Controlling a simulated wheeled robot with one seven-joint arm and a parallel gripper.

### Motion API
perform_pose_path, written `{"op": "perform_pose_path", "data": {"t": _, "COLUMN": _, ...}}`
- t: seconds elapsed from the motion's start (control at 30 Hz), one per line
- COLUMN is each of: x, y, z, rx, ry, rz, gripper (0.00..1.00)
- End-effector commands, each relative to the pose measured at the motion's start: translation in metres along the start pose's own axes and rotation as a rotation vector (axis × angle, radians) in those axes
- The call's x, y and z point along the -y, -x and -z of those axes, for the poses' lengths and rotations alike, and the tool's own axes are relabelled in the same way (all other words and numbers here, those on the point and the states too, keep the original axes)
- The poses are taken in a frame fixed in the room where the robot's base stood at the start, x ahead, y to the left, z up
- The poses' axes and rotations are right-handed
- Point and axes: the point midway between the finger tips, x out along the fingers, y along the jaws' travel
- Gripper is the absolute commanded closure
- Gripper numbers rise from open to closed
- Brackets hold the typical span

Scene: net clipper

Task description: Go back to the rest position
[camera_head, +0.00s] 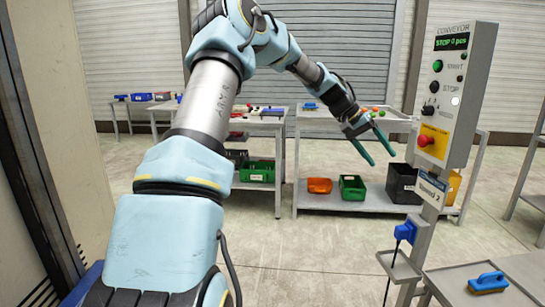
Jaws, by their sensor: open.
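My arm rises from the lower left of the head view, bends at the top and reaches down to the right. My gripper (373,147) has two green fingers. They are spread apart with nothing between them. It hangs in the air, in the picture in front of the workbench (330,128) at the back and left of the conveyor control post (462,90).
The control post stands close at the right, with a small shelf and blue plug (405,232). A blue brush (488,282) lies on a grey surface at lower right. Orange (319,185), green (353,187) and black (402,183) bins sit on the bench's lower shelf. Open floor lies between.

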Motion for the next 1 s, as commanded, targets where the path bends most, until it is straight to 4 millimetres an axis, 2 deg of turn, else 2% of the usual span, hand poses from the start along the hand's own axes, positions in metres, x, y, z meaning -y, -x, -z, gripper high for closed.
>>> {"op": "perform_pose_path", "data": {"t": 0.03, "x": 0.019, "y": 0.005, "z": -0.026, "rx": 0.015, "ry": 0.017, "rz": 0.093, "gripper": 0.30}}
{"op": "perform_pose_path", "data": {"t": 0.17, "x": 0.074, "y": 0.027, "z": -0.091, "rx": 0.029, "ry": 0.082, "rz": 0.302, "gripper": 0.30}}
{"op": "perform_pose_path", "data": {"t": 0.3, "x": 0.126, "y": 0.067, "z": -0.170, "rx": 0.021, "ry": 0.169, "rz": 0.492, "gripper": 0.30}}
{"op": "perform_pose_path", "data": {"t": 0.43, "x": 0.159, "y": 0.104, "z": -0.247, "rx": -0.001, "ry": 0.258, "rz": 0.622, "gripper": 0.30}}
{"op": "perform_pose_path", "data": {"t": 0.5, "x": 0.169, "y": 0.119, "z": -0.285, "rx": -0.016, "ry": 0.303, "rz": 0.670, "gripper": 0.30}}
{"op": "perform_pose_path", "data": {"t": 0.6, "x": 0.177, "y": 0.133, "z": -0.331, "rx": -0.034, "ry": 0.355, "rz": 0.713, "gripper": 0.30}}
{"op": "perform_pose_path", "data": {"t": 0.7, "x": 0.180, "y": 0.139, "z": -0.360, "rx": -0.045, "ry": 0.389, "rz": 0.734, "gripper": 0.30}}
{"op": "perform_pose_path", "data": {"t": 0.77, "x": 0.180, "y": 0.141, "z": -0.370, "rx": -0.050, "ry": 0.401, "rz": 0.740, "gripper": 0.30}}
{"op": "perform_pose_path", "data": {"t": 1.0, "x": 0.181, "y": 0.142, "z": -0.376, "rx": -0.052, "ry": 0.410, "rz": 0.744, "gripper": 0.30}}
